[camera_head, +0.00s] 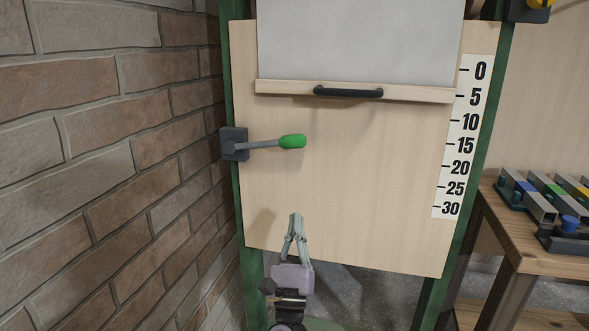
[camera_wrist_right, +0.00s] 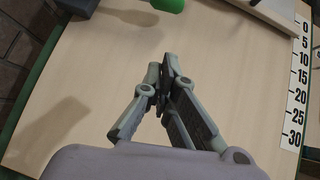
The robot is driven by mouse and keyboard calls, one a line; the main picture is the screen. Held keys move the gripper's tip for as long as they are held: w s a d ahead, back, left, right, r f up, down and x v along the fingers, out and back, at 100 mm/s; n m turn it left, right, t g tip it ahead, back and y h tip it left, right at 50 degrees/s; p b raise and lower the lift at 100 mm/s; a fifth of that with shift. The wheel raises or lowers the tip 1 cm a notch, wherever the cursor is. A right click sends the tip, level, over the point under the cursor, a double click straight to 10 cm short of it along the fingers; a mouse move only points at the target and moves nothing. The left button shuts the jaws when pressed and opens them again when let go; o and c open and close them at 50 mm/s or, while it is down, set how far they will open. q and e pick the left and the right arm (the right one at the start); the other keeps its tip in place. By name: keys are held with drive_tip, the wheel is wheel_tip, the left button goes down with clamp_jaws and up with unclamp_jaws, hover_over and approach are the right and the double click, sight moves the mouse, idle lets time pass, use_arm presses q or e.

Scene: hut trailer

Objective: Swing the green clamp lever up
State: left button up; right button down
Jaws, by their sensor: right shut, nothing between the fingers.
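The clamp lever (camera_head: 292,142) has a green grip on a grey rod and points right, nearly level, from a dark mount (camera_head: 234,144) on the green post. The green grip (camera_wrist_right: 167,4) also shows at the top edge of the right wrist view. My right gripper (camera_head: 296,218) is below the lever, in front of the wooden panel, apart from the lever. In the right wrist view its fingertips (camera_wrist_right: 161,66) are together with nothing between them. My left gripper is not in view.
The wooden panel (camera_head: 350,190) has a sash with a black handle (camera_head: 348,92) above and a number scale (camera_head: 463,140) at right. A brick wall (camera_head: 110,150) stands close on the left. A wooden table (camera_head: 540,255) with coloured parts is at right.

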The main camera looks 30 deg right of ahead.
drive_tip(key=x, duration=1)
drive_tip(key=shift+w+d+r+p, duration=0.1)
drive_tip(key=shift+w+r+p, duration=0.1)
drive_tip(key=shift+p, duration=0.1)
drive_tip(key=shift+a+r+p, duration=0.25)
drive_tip(key=shift+r+p, duration=0.05)
drive_tip(key=shift+r, duration=0.9)
drive_tip(key=shift+w+a+r, duration=0.1)
drive_tip(key=shift+r, duration=0.4)
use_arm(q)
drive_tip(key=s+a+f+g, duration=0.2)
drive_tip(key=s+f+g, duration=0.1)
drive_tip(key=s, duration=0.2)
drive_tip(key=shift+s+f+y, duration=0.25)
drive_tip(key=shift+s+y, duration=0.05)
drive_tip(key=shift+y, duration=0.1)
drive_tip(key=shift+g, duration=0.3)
use_arm(e)
drive_tip(key=shift+w+r, duration=0.1)
